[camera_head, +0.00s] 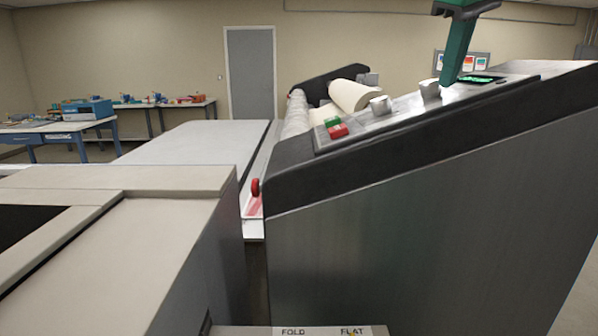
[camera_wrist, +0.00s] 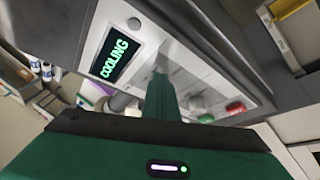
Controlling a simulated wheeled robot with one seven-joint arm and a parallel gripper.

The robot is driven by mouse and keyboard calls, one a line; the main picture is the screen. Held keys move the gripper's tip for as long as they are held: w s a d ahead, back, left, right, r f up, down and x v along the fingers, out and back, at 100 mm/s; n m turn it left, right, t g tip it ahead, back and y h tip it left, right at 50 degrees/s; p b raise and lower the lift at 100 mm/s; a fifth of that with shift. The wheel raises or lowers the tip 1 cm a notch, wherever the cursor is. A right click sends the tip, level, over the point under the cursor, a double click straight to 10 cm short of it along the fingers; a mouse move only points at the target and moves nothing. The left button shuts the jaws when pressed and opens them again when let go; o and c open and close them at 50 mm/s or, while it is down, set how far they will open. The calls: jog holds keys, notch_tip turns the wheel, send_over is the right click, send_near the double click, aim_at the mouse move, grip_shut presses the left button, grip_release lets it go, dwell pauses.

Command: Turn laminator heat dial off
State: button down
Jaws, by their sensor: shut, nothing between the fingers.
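The laminator's sloped control panel (camera_head: 405,108) is on the right in the head view. It carries two pale dials: a nearer one (camera_head: 380,105) and a farther one (camera_head: 430,88). I cannot read their markings or tell which one is for heat. The display (camera_head: 482,79) beyond them reads "COOLING" in the wrist view (camera_wrist: 115,58). My green gripper (camera_head: 449,82) is shut and empty, pointing down at the panel between the farther dial and the display. In the wrist view its fingers (camera_wrist: 160,78) hide part of the panel; one pale dial (camera_wrist: 196,103) shows to their right.
A green button (camera_head: 332,122) and a red button (camera_head: 338,131) sit at the panel's lower end. Pale rolls (camera_head: 355,95) lie behind the panel. A beige machine (camera_head: 150,235) stands close on the left.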

jog(key=shift+w+r, duration=0.3)
jog(key=shift+w, duration=0.05)
jog(key=shift+s+d+r, duration=0.1)
jog(key=shift+s, duration=0.2)
jog(key=shift+r, duration=0.15)
jog(key=r, duration=0.1)
jog(key=a+r, duration=0.1)
jog(key=r, duration=0.1)
jog(key=a+r, duration=0.1)
jog(key=r, duration=0.1)
jog(key=shift+w+r, duration=0.15)
jog(key=shift+r, duration=0.05)
jog(key=shift+d, duration=0.1)
